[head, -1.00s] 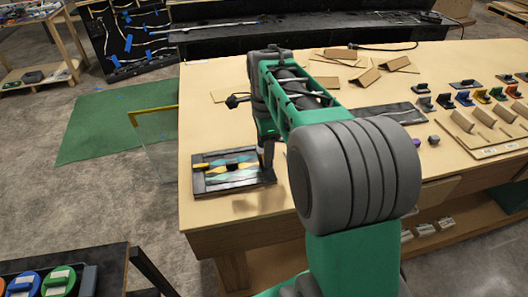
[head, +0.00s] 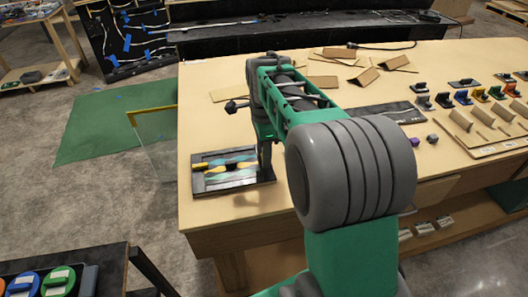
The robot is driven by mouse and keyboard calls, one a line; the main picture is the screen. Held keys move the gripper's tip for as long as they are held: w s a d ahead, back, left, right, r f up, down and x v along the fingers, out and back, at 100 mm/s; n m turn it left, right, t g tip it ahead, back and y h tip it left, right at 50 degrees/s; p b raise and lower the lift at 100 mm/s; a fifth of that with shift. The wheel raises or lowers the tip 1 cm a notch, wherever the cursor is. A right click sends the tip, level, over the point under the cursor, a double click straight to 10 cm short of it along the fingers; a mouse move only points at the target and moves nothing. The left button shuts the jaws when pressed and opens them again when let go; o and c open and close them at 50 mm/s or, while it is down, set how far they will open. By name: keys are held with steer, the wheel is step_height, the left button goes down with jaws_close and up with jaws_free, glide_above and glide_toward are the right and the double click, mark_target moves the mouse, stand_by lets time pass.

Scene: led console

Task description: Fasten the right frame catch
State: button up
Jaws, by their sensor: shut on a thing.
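A flat dark frame (head: 197,184) lies near the left front corner of the workbench. Inside it is a panel (head: 230,168) with teal, yellow and dark shapes. My gripper (head: 265,172) points down at the right side of the frame. It is shut on what appears to be the right frame catch, at the frame's right edge. The fingertips are small and dark here, and my arm partly covers that edge, so the catch itself and its position cannot be made out.
The wooden workbench (head: 210,130) has free room behind and in front of the frame. Cardboard pieces (head: 365,76) lie at the back. Several coloured blocks (head: 481,96) stand at the right. A clear panel with a yellow edge (head: 155,112) stands left of the bench.

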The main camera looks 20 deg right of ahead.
steer(key=shift+c, duration=1.3)
steer(key=n, duration=0.3)
steer(key=shift+a+n, duration=0.2)
steer(key=shift+n, duration=0.2)
steer(key=n, duration=0.4)
steer(key=shift+a+n, duration=0.2)
steer(key=shift+n, duration=0.1)
steer(key=n, duration=0.4)
steer(key=shift+s+a+n+p, duration=0.15)
steer(key=shift+s+n+p, duration=0.05)
steer(key=shift+n+p, duration=0.1)
steer(key=n, duration=0.4)
steer(key=shift+s+n, duration=0.15)
steer(key=shift+n, duration=0.25)
